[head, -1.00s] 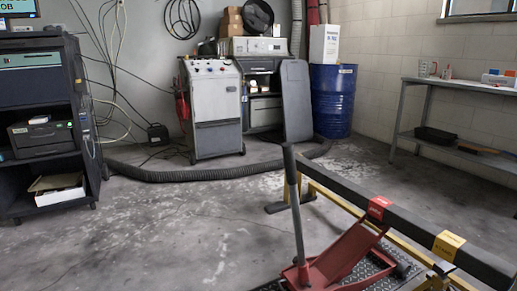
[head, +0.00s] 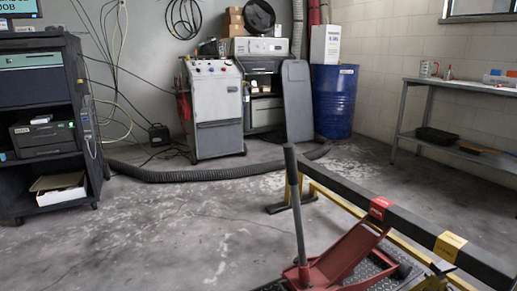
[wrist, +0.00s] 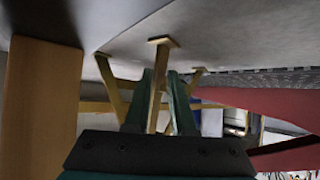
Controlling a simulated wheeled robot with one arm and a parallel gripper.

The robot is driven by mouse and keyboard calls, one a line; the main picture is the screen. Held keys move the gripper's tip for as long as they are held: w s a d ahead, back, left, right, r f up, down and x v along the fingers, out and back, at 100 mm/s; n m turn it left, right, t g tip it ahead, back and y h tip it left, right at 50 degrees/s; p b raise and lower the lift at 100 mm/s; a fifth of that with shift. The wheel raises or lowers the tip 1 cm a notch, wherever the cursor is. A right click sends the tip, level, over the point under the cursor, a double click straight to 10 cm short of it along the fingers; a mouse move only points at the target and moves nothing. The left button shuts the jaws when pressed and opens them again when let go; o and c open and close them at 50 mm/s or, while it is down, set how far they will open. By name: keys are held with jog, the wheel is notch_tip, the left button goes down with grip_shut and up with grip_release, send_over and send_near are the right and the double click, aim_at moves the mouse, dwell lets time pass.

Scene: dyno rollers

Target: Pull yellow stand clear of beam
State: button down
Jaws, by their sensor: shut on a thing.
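In the wrist view, the yellow stand (wrist: 158,60) shows as slim yellow legs with a small flat foot pad. My gripper (wrist: 165,85) has two teal fingers closed around the middle leg. The stand's other parts are partly hidden behind the fingers and the dark gripper body. In the head view, the long dark beam (head: 410,222) runs from centre to lower right, with a red label and a yellow label. My gripper is not visible there. I cannot tell from these views whether the stand touches the beam.
A red floor jack (head: 335,258) with an upright grey handle stands left of the beam in the head view. A black hose (head: 200,175) crosses the floor behind. A grey bench (head: 455,140) stands at right. Floor at centre left is clear. A brown post (wrist: 40,110) is close in the wrist view.

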jog(key=shift+a, duration=0.1)
jog(key=shift+s+a+f, duration=0.1)
jog(key=shift+s+a, duration=0.55)
jog(key=shift+a, duration=0.5)
jog(key=shift+s+a, duration=0.6)
jog(key=shift+a, duration=0.5)
jog(key=shift+s+a+f, duration=0.1)
jog(key=shift+s+a, duration=0.55)
jog(key=shift+a, duration=0.5)
jog(key=shift+s+a+r+b, duration=0.1)
jog(key=shift+s+a, duration=0.15)
jog(key=shift+a, duration=0.2)
jog(key=shift+s+a+b, duration=0.1)
jog(key=shift+s+a, duration=0.15)
jog(key=shift+a, duration=0.25)
jog(key=shift+s+a+r+b, duration=0.1)
jog(key=shift+s+a, duration=0.15)
jog(key=shift+a, duration=0.2)
jog(key=shift+s+a, duration=0.8)
jog(key=shift+a, duration=0.85)
jog(key=shift+s+a, duration=0.75)
jog(key=shift+a, duration=0.9)
jog(key=shift+s+a, duration=0.8)
jog(key=shift+a, duration=0.85)
jog(key=c, duration=1.1)
grip_release()
